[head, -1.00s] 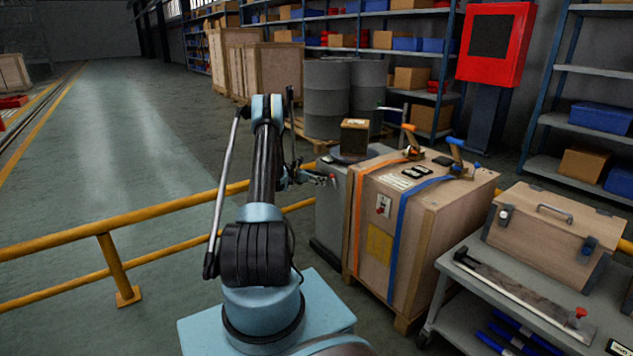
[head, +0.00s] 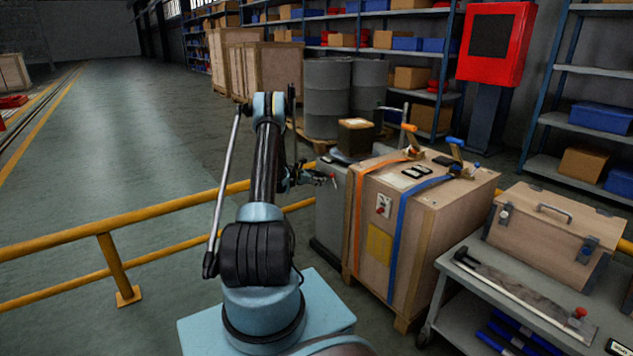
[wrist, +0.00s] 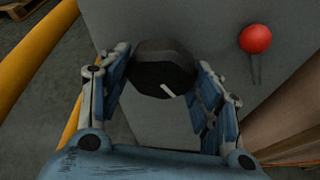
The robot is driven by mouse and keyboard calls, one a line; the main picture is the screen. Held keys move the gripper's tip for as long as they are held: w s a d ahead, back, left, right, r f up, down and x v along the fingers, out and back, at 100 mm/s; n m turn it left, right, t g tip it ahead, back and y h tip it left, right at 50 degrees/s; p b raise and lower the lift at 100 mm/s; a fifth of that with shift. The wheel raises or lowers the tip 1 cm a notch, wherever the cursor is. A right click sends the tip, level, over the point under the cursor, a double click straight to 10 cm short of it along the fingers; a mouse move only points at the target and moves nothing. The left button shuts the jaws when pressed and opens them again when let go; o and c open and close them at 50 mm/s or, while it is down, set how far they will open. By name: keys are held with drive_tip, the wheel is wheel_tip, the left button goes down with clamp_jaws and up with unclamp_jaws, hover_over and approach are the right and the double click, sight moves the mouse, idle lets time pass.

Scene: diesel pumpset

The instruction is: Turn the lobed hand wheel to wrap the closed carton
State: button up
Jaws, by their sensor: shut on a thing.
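The hand wheel (wrist: 165,72) is a dark, faceted knob with a pale mark, on a grey housing in the wrist view. My gripper (wrist: 163,62) is shut on it, one blue finger on each side. In the head view my gripper (head: 322,179) is at the left side of the grey machine (head: 331,212), where the wheel is too small to make out. The closed carton (head: 356,138) stands upright on a dark round plate (head: 345,157) on top of that machine.
A red ball knob (wrist: 255,38) sticks out right of the wheel. A yellow rail (head: 150,209) runs beside my arm. A large strapped wooden crate (head: 420,245) stands close to the machine's right. Drums (head: 327,95) stand behind. The floor at left is open.

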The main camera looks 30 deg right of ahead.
drive_tip(key=m+t, duration=0.2)
drive_tip(key=m, duration=0.1)
drive_tip(key=m+t+h, duration=0.1)
drive_tip(key=m+t, duration=0.1)
drive_tip(key=m, duration=0.2)
drive_tip(key=shift+s+f+t, duration=0.1)
drive_tip(key=shift+s+t, duration=0.05)
drive_tip(key=shift+t, duration=0.15)
drive_tip(key=shift+m, duration=0.4)
idle(0.4)
drive_tip(key=o, duration=1.1)
drive_tip(key=shift+c, duration=0.2)
drive_tip(key=shift+a, duration=0.1)
drive_tip(key=v, duration=0.7)
drive_tip(key=shift+a+f, duration=0.1)
drive_tip(key=shift+a, duration=0.1)
drive_tip(key=shift+c, duration=0.2)
